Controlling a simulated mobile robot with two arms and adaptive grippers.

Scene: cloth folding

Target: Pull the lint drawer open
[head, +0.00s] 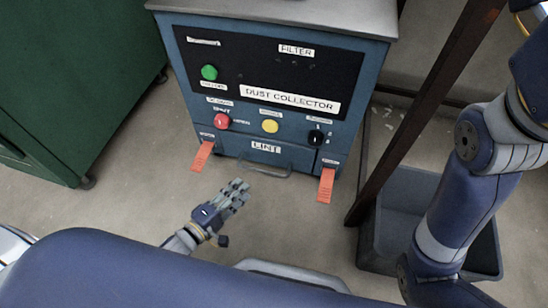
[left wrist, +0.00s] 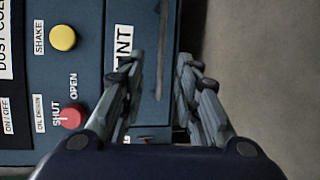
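The lint drawer (head: 290,153) is the low blue front of the dust collector, under a white LINT label (head: 266,147). It looks flush with the cabinet. A grey bar handle (head: 264,172) sticks out below the label. My left gripper (head: 240,188) is just in front and to the left of the handle in the head view. In the left wrist view its two fingers (left wrist: 160,65) are spread apart, with the LINT label (left wrist: 123,45) partly hidden behind one. A dark bar, seemingly the handle (left wrist: 163,35), lies in line with the gap. My right gripper is out of view.
Red (head: 221,121) and yellow (head: 270,126) buttons sit above. A brown post (head: 420,120) and grey bin (head: 400,190) stand at right. A green cabinet (head: 80,80) is at left. Floor before the drawer is clear.

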